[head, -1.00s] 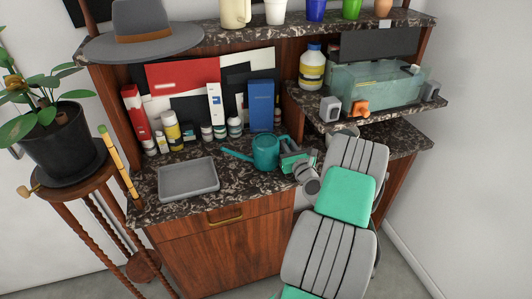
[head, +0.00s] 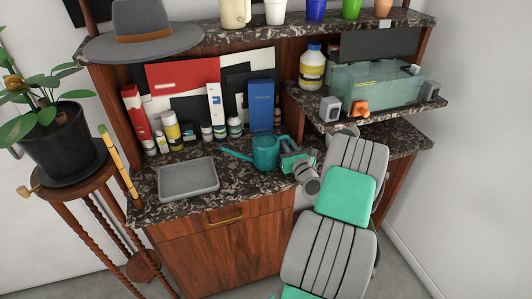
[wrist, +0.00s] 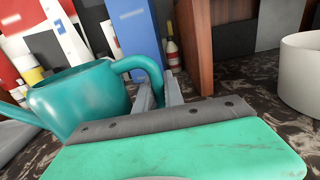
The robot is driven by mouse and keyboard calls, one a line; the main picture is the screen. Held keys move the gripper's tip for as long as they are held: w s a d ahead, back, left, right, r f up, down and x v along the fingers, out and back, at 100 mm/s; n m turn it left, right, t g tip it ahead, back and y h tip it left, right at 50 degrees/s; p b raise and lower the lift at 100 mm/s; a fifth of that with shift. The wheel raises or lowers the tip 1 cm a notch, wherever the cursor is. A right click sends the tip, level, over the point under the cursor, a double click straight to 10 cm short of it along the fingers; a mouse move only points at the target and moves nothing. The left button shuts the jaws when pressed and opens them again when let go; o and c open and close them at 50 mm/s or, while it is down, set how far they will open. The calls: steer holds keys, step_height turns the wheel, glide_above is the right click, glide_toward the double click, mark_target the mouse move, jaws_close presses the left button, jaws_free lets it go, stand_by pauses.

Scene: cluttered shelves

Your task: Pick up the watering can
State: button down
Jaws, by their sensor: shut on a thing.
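The teal watering can (head: 265,152) stands on the dark speckled counter, its spout pointing left and its handle on the right. It also shows at the left of the wrist view (wrist: 80,98). My gripper (head: 287,158) reaches in from the right at the can's handle side. In the wrist view my gripper's grey fingers (wrist: 160,95) are shut on the can's curved handle. The green and grey housing of my gripper hides the lower part of the fingers and the handle's lower end. I cannot tell whether the can's base touches the counter.
A grey tray (head: 188,180) lies left of the can. Bottles, jars and a blue box (head: 261,105) stand behind it. A wooden divider (wrist: 196,45) and a white round container (wrist: 300,75) are on the right. A shelf with a glass tank (head: 375,86) overhangs at right.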

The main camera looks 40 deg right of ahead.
steer(key=shift+r, duration=0.25)
steer(key=shift+r, duration=0.5)
steer(key=s+a+r, duration=0.6)
steer(key=s+r, duration=0.5)
steer(key=s, duration=0.1)
steer(key=shift+s+r, duration=0.3)
stand_by(0.4)
steer(key=c, duration=2)
jaws_free()
steer(key=shift+c, duration=0.2)
jaws_close()
